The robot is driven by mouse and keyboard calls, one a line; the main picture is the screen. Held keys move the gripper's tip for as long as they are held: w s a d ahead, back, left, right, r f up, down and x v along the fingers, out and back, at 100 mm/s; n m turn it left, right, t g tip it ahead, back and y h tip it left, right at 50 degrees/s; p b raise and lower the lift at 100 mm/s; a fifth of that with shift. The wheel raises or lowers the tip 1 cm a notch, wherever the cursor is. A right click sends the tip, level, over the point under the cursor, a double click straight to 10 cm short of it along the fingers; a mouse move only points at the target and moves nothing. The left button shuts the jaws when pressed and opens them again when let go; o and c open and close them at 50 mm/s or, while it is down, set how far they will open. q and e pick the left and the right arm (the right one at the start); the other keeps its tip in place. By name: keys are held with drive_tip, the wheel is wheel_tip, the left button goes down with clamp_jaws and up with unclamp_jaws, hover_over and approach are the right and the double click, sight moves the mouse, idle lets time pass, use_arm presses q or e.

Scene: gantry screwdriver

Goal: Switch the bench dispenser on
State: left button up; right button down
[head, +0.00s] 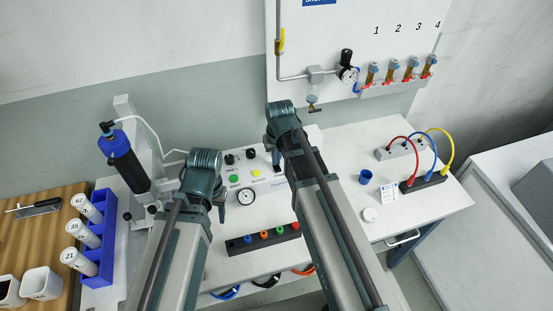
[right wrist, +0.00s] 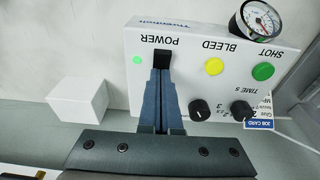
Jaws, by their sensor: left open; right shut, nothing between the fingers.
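The bench dispenser, a white box (head: 262,188), stands on the bench in the head view, partly hidden by my right arm. In the right wrist view its panel (right wrist: 186,45) appears upside down, with a black POWER switch (right wrist: 161,57) and a glowing green light (right wrist: 137,60) beside it. My right gripper (right wrist: 162,74) is shut and empty, its fingertips at the POWER switch and covering part of it. Whether they touch it I cannot tell. My left gripper (head: 220,207) is open, mostly hidden below its wrist, left of the dispenser.
The panel also has a yellow BLEED button (right wrist: 214,66), a green SHOT button (right wrist: 263,71), two black knobs and a gauge (right wrist: 259,21). A blue rack (head: 103,230) of bottles and a syringe stand (head: 124,160) are at left. A socket strip (head: 262,238) lies in front.

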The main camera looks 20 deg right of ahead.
sight(278, 169)
drive_tip(key=shift+s, duration=0.25)
drive_tip(key=shift+s, duration=0.65)
drive_tip(key=shift+r, duration=0.1)
drive_tip(key=shift+r+p, duration=0.45)
drive_tip(key=shift+p, duration=0.2)
wheel_tip(278, 169, up, 13)
drive_tip(key=s+p, duration=0.2)
drive_tip(key=p, duration=1.1)
drive_tip(key=shift+w+f, duration=0.1)
drive_tip(key=shift+w, duration=0.75)
